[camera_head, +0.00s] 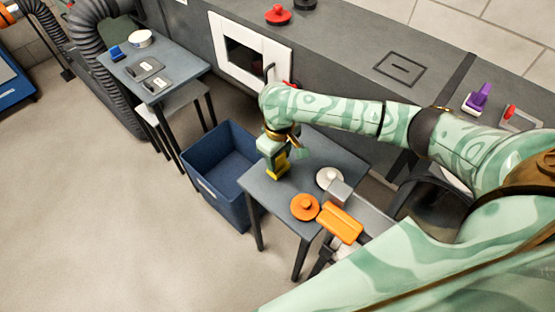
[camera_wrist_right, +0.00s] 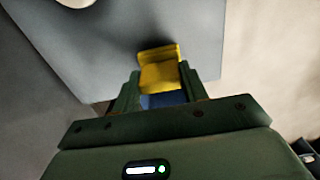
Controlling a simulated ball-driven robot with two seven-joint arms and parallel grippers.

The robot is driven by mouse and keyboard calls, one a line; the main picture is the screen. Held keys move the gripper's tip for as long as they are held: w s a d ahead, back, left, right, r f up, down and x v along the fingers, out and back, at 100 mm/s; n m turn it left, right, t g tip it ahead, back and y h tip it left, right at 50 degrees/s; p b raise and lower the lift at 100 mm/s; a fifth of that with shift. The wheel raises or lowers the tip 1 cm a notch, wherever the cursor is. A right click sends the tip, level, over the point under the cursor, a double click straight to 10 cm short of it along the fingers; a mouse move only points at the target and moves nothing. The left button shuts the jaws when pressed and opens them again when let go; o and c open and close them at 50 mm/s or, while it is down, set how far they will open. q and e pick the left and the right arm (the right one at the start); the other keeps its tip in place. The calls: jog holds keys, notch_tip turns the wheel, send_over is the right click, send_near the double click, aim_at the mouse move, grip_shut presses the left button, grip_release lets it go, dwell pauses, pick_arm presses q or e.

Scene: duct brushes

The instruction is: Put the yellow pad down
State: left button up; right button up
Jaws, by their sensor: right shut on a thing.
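The yellow pad (camera_head: 278,170) is at the left end of the small grey table (camera_head: 262,190) in the head view. My right gripper (camera_head: 277,158) is above that end of the table and is shut on the pad. In the right wrist view the yellow pad (camera_wrist_right: 160,70) shows between and beyond the two fingers of my right gripper (camera_wrist_right: 160,92), with the grey tabletop (camera_wrist_right: 120,30) behind it. I cannot tell whether the pad touches the tabletop. My left gripper is not in view.
An orange round object (camera_head: 305,207), an orange block (camera_head: 341,222) and a white round object (camera_head: 328,177) are at the table's right side. A blue bin (camera_head: 222,205) stands left of the table. Another table (camera_head: 160,90) is at the upper left. The tabletop's middle looks clear.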

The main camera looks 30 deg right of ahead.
jog(key=shift+w+f, duration=0.1)
jog(key=shift+f, duration=0.4)
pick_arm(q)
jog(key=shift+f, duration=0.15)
pick_arm(e)
jog(key=shift+r, duration=0.15)
jog(key=o, duration=1.2)
jog(key=shift+o, duration=0.2)
jog(key=shift+r, duration=0.2)
pick_arm(q)
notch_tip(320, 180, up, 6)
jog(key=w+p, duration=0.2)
jog(key=p, duration=0.5)
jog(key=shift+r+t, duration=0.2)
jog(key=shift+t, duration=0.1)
pick_arm(e)
notch_tip(320, 180, up, 12)
jog(key=shift+f, duration=0.15)
